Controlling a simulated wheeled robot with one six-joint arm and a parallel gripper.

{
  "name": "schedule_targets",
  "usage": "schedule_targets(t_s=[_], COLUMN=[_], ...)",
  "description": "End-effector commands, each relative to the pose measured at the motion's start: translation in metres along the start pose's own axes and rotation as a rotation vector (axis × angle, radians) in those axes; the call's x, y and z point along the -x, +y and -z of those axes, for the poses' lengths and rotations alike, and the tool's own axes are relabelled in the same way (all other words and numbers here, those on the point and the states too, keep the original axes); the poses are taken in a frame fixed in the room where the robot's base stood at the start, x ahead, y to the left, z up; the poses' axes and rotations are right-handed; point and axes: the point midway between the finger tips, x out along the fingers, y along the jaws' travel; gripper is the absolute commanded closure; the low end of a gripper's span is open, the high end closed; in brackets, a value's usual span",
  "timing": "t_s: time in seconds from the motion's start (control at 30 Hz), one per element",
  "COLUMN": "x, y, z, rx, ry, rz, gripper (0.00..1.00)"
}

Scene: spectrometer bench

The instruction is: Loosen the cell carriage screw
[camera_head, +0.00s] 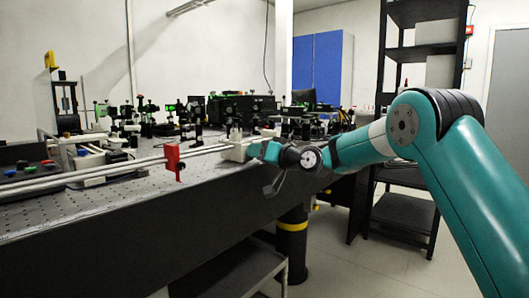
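A red block (173,158) sits on a pair of pale parallel rails (110,173) along the bench's near edge. It may be the cell carriage, but I cannot tell. No screw can be made out at this size. My teal arm reaches in from the right, its wrist near the bench edge. My gripper (273,187) seems to be the thin grey shape below the wrist, beside the bench's dark side. It is to the right of the red block and apart from it. Its fingers are too small to show whether they are open.
A pale block (238,150) stands at the right end of the rails. Optical mounts (130,122) crowd the back of the perforated bench (60,213). A low grey shelf (235,275) is below. A black shelf rack (405,212) stands behind my arm. Some floor is clear on the right.

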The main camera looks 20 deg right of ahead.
Motion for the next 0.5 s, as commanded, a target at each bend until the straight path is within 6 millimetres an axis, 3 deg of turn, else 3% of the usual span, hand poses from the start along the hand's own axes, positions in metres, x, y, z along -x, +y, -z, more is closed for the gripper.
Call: schedule_targets(t_s=[0.27,0.5], x=[0.003,0.042], y=[-0.002,-0.001], z=[0.001,0.002], rx=[0.000,0.000], ry=[0.002,0.002], rz=[0.004,0.000], gripper=[0.72,0.72])
